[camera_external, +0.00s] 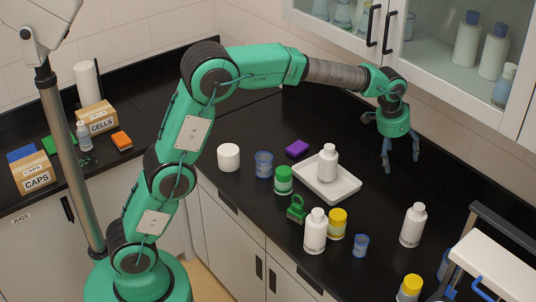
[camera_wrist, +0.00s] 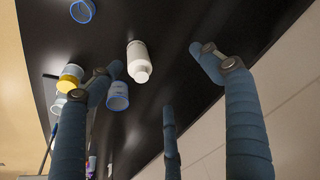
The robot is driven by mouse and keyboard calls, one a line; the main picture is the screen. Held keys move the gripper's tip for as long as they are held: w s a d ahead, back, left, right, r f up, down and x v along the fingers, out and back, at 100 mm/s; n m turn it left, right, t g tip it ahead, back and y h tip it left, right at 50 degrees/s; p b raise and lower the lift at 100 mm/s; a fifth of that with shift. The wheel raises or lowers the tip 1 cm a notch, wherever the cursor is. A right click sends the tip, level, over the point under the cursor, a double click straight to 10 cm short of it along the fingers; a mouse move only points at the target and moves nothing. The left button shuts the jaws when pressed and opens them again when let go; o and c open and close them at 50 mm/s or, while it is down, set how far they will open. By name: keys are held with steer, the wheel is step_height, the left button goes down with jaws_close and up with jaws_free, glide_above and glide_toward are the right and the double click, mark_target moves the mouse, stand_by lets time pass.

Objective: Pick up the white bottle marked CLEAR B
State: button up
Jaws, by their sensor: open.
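Three white bottles show in the external view: one stands in a white tray (camera_external: 327,163), one at the front middle (camera_external: 315,232), one at the right (camera_external: 412,226). Their print is too small to read, so I cannot tell which is CLEAR B. My gripper (camera_external: 400,160) is open and empty, fingers pointing down, above the counter behind and right of the tray. In the wrist view one white bottle (camera_wrist: 138,58) shows between and beyond the spread fingers of my gripper (camera_wrist: 150,64), not touched. I cannot tell which bottle that is.
The white tray (camera_external: 335,193) stands on the black counter. Nearby are a green-lidded jar (camera_external: 283,180), a green brush (camera_external: 297,209), yellow-lidded jars (camera_external: 337,223) and blue cups (camera_external: 361,245). A wall cabinet (camera_external: 440,50) overhangs the back. A white stand (camera_external: 495,265) is at the right.

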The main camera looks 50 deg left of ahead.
steer(key=p, duration=0.2)
glide_toward(416, 205)
steer(key=w+a, duration=0.4)
steer(key=d+f+n+g+p, duration=0.1)
steer(key=f+p, duration=0.1)
steer(key=p, duration=0.2)
steer(key=d+f+n+p, duration=0.2)
steer(key=p, duration=0.2)
steer(key=d+f+n+g+p, duration=0.1)
steer(key=f+n+p, duration=0.1)
steer(key=f+p, duration=0.1)
steer(key=shift+s+d+g+y+p, duration=0.3)
steer(key=shift+s+y+p, duration=0.1)
steer(key=shift+p, duration=0.15)
steer(key=shift+s+d+f+n+p, duration=0.15)
steer(key=shift+f+n+p, duration=0.25)
steer(key=shift+f+p, duration=0.1)
steer(key=shift+f, duration=0.2)
steer(key=shift+f, duration=0.1)
steer(key=shift+s+f, duration=0.1)
steer(key=shift+f, duration=1.05)
